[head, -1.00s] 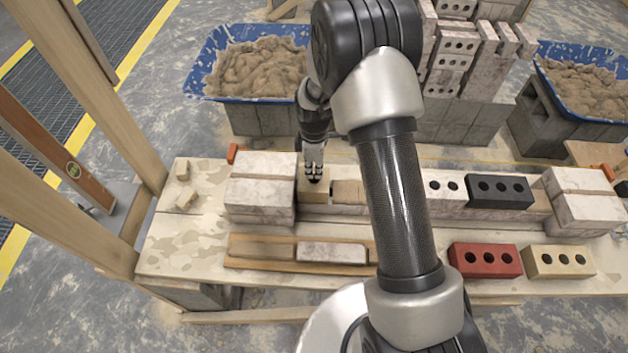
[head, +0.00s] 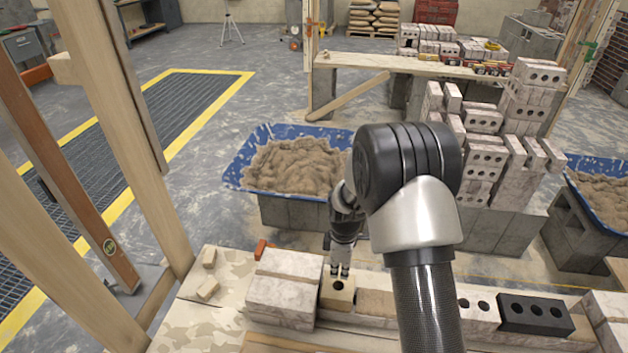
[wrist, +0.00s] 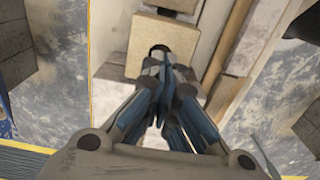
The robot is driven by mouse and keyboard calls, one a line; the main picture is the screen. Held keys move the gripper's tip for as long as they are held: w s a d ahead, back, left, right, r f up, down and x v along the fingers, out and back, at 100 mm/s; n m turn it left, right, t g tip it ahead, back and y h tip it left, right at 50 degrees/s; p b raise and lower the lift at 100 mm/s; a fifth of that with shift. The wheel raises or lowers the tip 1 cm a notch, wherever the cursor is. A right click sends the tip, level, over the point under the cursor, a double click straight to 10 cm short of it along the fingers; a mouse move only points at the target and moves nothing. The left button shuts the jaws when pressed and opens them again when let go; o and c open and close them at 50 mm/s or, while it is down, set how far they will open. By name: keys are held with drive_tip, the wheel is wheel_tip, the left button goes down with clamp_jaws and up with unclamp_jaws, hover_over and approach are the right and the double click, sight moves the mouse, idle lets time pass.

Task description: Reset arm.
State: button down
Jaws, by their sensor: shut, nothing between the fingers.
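My gripper (head: 340,270) points down just above a tan brick (head: 338,294) with dark holes, in the row on the plank table. In the wrist view my gripper (wrist: 165,62) has its fingers together with nothing between them. The tan brick (wrist: 160,36) lies beyond the fingertips there, one dark hole partly covered by them. Whether the fingertips touch the brick I cannot tell.
Pale stacked blocks (head: 286,288) stand left of the tan brick. A black brick (head: 536,315) is farther right in the row. A blue tub of mortar (head: 292,165) stands behind the table. Timber posts (head: 112,150) rise at the left.

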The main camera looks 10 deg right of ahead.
wheel_tip(320, 180, up, 11)
drive_tip(key=s+m+t, duration=0.1)
drive_tip(key=s+m, duration=0.1)
drive_tip(key=m, duration=0.1)
wheel_tip(320, 180, up, 12)
drive_tip(key=m+t, duration=0.1)
drive_tip(key=m, duration=0.3)
hover_over(340, 292)
drive_tip(key=s, duration=0.7)
drive_tip(key=s+r+m+t, duration=0.1)
drive_tip(key=s+r+m, duration=0.2)
drive_tip(key=s, duration=0.6)
drive_tip(key=s+r+m+t, duration=0.1)
drive_tip(key=s+r+m, duration=0.3)
drive_tip(key=s, duration=0.5)
drive_tip(key=shift+s+r+t, duration=0.2)
drive_tip(key=shift+s+t, duration=0.1)
drive_tip(key=shift+s, duration=0.1)
